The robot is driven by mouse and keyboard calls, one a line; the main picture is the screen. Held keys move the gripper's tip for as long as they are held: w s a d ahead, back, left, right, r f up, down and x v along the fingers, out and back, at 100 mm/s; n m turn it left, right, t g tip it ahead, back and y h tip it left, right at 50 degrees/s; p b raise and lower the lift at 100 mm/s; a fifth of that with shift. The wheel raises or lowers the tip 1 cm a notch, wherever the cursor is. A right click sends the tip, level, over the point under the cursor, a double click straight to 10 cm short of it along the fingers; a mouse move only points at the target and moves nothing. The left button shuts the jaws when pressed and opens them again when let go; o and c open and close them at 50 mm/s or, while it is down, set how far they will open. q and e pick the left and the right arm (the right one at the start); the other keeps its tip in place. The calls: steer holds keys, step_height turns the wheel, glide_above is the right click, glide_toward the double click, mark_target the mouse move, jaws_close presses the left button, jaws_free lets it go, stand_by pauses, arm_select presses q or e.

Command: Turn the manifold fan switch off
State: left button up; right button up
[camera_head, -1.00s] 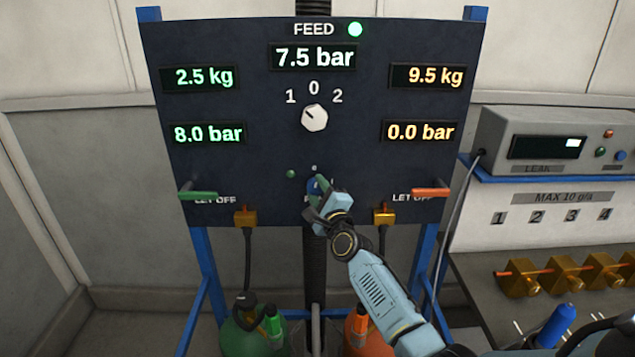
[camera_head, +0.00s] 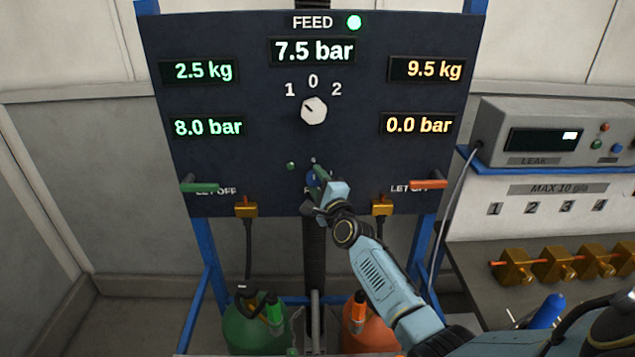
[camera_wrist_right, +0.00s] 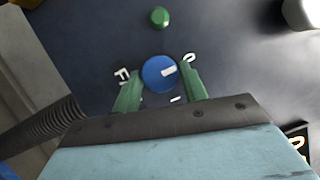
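The fan switch is a blue round knob (camera_wrist_right: 156,74) with a white mark, low in the middle of the dark panel (camera_head: 240,95). In the wrist view its mark points right, roughly toward the 0 (camera_wrist_right: 189,58) and away from the 1. In the head view the knob (camera_head: 312,179) is mostly hidden by my right gripper (camera_head: 317,178). The right gripper's green fingers (camera_wrist_right: 161,77) are open, one on each side of the knob and close to it. I cannot tell if they touch it. My left gripper is not in view.
A dull green lamp (camera_wrist_right: 159,17) sits beside the knob. Above is the white feed selector (camera_head: 314,110), turned toward 1. A green lever (camera_head: 200,187) and an orange lever (camera_head: 429,184) flank the knob. A bench with brass valves (camera_head: 514,266) stands at right.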

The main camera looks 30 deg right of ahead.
steer(key=shift+o, duration=1.4)
steer(key=s+a+f, duration=0.1)
steer(key=s+a, duration=0.1)
steer(key=s, duration=1.1)
steer(key=shift+a, duration=0.15)
steer(key=shift+s+f, duration=0.1)
steer(key=shift+f, duration=0.05)
